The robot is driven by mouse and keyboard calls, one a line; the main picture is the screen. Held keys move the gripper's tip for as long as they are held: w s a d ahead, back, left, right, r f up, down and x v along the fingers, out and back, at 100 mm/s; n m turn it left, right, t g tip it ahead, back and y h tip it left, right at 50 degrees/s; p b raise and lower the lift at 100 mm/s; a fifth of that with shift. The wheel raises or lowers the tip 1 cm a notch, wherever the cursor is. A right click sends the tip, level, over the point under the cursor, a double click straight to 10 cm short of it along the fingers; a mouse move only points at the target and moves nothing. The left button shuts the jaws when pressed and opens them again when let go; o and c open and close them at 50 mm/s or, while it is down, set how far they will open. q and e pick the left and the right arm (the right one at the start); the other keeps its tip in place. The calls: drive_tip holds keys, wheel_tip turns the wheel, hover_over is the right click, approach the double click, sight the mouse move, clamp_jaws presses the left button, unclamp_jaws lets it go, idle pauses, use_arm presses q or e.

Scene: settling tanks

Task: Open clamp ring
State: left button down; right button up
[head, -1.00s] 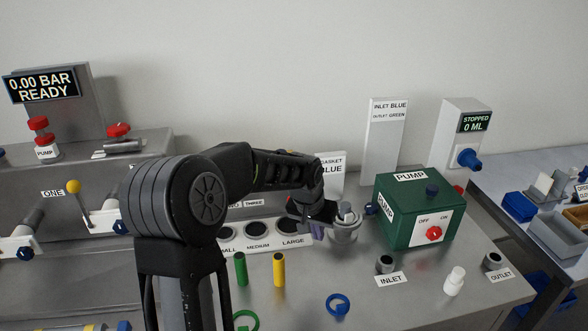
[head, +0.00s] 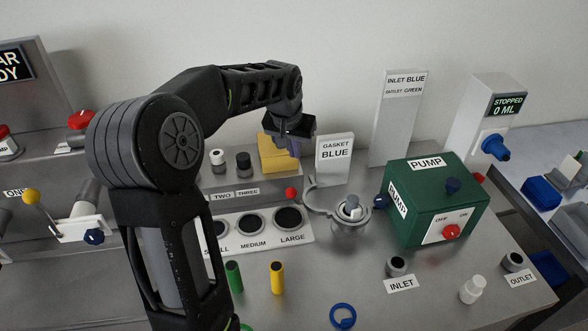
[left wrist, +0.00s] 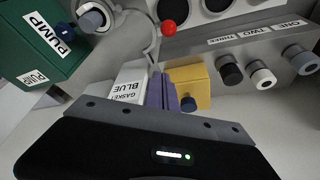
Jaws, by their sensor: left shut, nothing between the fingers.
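The clamp ring (head: 318,208) is a thin grey curved band. It stands swung out to the left of the round metal fitting (head: 350,232), apart from most of its rim. A red ball (head: 291,193) sits by the band's free end. In the left wrist view the band (left wrist: 153,45) curves beside the red ball (left wrist: 168,27). My left gripper (head: 294,150) is above and behind the ring, in front of a yellow block (head: 272,158). Its purple fingers (left wrist: 160,92) are shut and empty, clear of the ring. My right gripper is not in view.
The green pump box (head: 438,205) stands right of the fitting. The GASKET BLUE sign (head: 334,160) stands behind it. The size plate (head: 270,236) lies to its left. Green and yellow cylinders (head: 277,277) and a blue ring (head: 343,316) are in front.

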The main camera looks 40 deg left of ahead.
use_arm(q)
drive_tip(key=b, duration=0.2)
hover_over(304, 195)
drive_tip(key=a, duration=0.3)
wheel_tip(304, 195, down, 9)
drive_tip(key=shift+s+d+f+b, duration=0.2)
drive_tip(key=shift+s+d+f, duration=0.15)
drive_tip(key=shift+s, duration=0.3)
drive_tip(key=shift+s+d+f+b, duration=0.2)
drive_tip(key=shift+s+d, duration=0.1)
drive_tip(key=shift+s, duration=0.3)
